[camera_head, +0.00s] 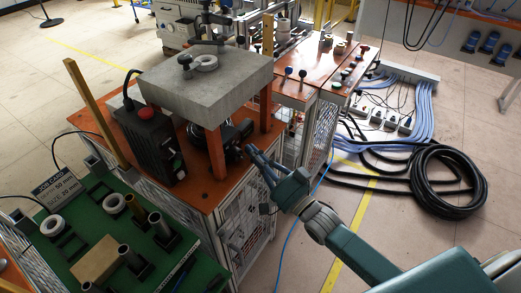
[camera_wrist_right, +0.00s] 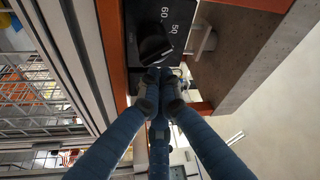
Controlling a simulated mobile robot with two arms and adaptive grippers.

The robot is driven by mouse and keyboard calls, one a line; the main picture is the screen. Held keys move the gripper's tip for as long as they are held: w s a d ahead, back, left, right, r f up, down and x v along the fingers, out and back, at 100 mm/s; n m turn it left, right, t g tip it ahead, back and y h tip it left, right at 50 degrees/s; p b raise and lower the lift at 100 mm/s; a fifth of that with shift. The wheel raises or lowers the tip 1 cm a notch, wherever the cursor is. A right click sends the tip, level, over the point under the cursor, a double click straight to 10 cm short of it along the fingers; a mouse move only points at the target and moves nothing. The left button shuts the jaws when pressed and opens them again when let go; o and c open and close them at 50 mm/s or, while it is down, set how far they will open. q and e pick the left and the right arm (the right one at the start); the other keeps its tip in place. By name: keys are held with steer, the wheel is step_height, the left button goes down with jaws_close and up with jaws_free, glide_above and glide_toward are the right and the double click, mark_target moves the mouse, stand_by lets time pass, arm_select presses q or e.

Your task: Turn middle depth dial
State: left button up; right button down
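A black dial (camera_wrist_right: 155,46) sits on a dark panel with the white numbers 50 and 60 in the right wrist view. My right gripper (camera_wrist_right: 160,76) has its blue fingers drawn together, with dark tips nearly meeting at the dial's near edge. I cannot tell whether the tips touch the dial. In the head view my right gripper (camera_head: 252,152) reaches in from the right, beside dark round parts (camera_head: 228,143) under the grey slab. The dial's face is not readable there. My left gripper is not in view.
A grey slab (camera_head: 205,85) on orange legs stands over the orange bench (camera_head: 200,190), close above the gripper. A black box with a red button (camera_head: 147,115) stands left of it. A green table (camera_head: 60,265) is at lower left. Black cable coils lie on the floor.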

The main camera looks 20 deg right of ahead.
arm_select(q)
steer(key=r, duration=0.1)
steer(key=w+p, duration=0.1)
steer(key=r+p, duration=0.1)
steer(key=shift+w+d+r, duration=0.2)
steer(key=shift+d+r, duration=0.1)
arm_select(e)
steer(key=m, duration=0.1)
steer(key=a+f+m+h, duration=0.1)
steer(key=shift+s+f+m+g, duration=0.1)
steer(key=shift+s+m+g, duration=0.2)
steer(key=shift+m, duration=0.1)
arm_select(q)
steer(key=shift+p, duration=0.3)
